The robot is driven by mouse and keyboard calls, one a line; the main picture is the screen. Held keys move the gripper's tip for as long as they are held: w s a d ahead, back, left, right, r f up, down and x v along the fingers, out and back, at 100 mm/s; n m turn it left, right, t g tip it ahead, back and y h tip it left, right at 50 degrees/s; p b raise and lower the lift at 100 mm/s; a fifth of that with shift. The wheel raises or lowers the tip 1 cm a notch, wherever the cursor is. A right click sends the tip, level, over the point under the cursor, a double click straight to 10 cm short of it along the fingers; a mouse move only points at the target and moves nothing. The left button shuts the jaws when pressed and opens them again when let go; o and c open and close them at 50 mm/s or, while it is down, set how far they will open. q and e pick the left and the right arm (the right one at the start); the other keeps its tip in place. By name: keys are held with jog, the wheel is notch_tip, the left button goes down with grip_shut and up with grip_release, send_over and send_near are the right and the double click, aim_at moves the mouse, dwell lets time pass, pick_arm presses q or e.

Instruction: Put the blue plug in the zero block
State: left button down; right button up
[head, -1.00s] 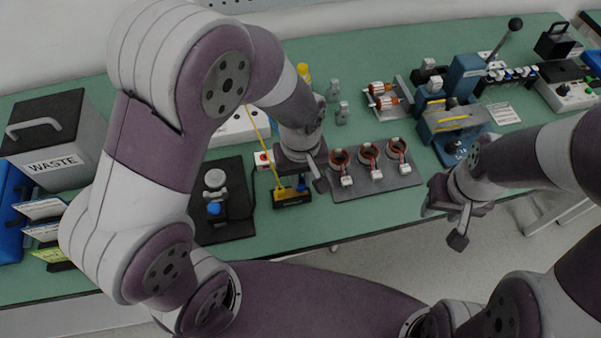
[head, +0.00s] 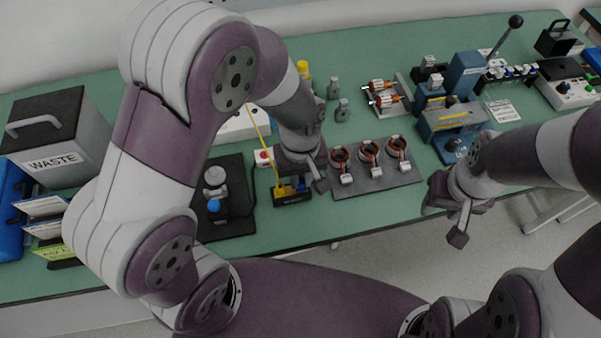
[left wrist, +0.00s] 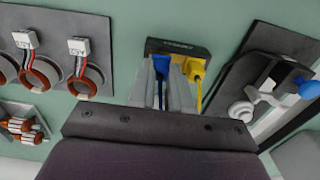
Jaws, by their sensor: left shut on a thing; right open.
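The blue plug (left wrist: 161,65) is between the fingers of my left gripper (left wrist: 168,68) in the left wrist view. The gripper is shut on it, at the black zero block (left wrist: 168,46). Whether the plug is seated in the block cannot be told. A yellow plug (left wrist: 194,69) with a yellow cable is at the block beside it. In the head view the zero block (head: 292,199) lies near the table's front edge, just below my left gripper (head: 303,182). My right gripper (head: 452,222) is open and empty, off the table's front edge.
A grey plate with several copper-wound stators (head: 375,179) lies right of the block. A dark fixture with a blue knob (head: 214,206) stands to its left. A waste bin (head: 62,143) is at the far left. A blue press (head: 455,115) stands further right.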

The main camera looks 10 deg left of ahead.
pick_arm(q)
jog(key=shift+f, duration=0.3)
jog(key=c, duration=1)
grip_release()
notch_tip(320, 180, up, 13)
jog(key=shift+f+p, duration=0.1)
jog(key=shift+p, duration=0.4)
